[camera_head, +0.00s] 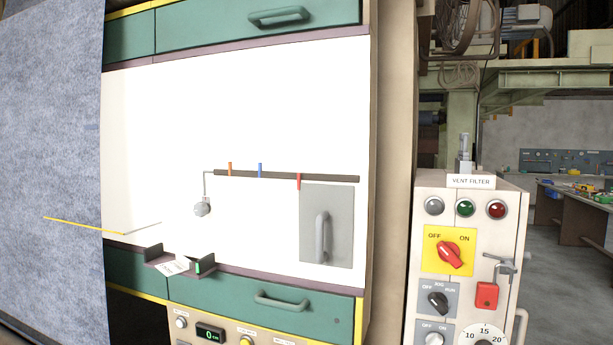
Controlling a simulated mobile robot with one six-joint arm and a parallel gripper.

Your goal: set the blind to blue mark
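A dark horizontal rail (330,178) runs across the white panel (160,120) of the cabinet. The blue mark (260,170) stands up from the rail, between an orange mark (230,169) on its left and a red mark (298,181) on its right. A thin bent rod at the rail's left end leads down to a round grey knob (202,209). Below the rail's right part is a grey plate with an upright handle (322,236). I cannot tell for sure which part is the blind. My gripper is not in view.
A large grey felt-like sheet (45,130) covers the left side. Green drawers (225,293) with handles lie above and below the white panel. A small tray (204,264) sticks out below. A vent filter control box (462,210) stands at the right, with open floor beyond it.

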